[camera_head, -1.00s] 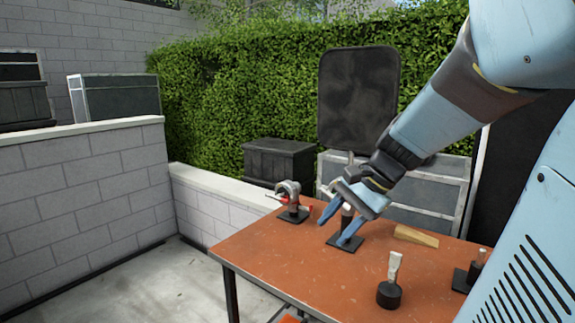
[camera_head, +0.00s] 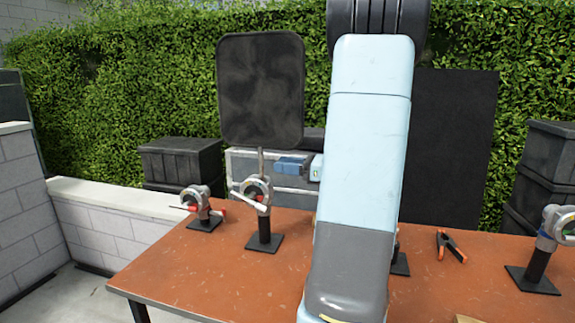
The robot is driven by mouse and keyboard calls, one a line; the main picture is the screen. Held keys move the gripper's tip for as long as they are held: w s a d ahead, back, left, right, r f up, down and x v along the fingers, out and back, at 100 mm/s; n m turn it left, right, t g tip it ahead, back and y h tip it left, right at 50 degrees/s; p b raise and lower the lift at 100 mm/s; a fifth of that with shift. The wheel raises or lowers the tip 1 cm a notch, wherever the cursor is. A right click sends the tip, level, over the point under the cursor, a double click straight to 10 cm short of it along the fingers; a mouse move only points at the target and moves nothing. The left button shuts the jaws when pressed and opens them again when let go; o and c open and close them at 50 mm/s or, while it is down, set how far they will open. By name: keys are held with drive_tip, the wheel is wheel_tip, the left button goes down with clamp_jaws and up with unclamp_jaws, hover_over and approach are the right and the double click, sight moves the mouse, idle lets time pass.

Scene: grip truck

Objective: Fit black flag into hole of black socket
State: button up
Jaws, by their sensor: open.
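The black flag (camera_head: 260,88) is a large dark rounded panel standing upright. Its thin rod (camera_head: 260,160) runs down to the grey grip head of a stand (camera_head: 263,228) with a black post and square black base, seemingly the black socket. The rod's lower end meets the head; I cannot tell how deep it sits. My gripper (camera_head: 290,165) shows as small blue parts right of the rod, apparently open and apart from it. The rest of it is hidden behind my arm.
Another stand (camera_head: 202,211) with red handles is at left on the orange table (camera_head: 190,270). My arm hides the middle. Dark crates (camera_head: 181,160) stand behind.

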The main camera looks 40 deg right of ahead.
sight(261, 161)
drive_tip(key=shift+d+x, duration=0.25)
drive_tip(key=shift+x, duration=3.6)
drive_tip(key=shift+w, duration=0.25)
clamp_jaws()
drive_tip(key=shift+r, duration=0.1)
drive_tip(key=shift+r, duration=4.4)
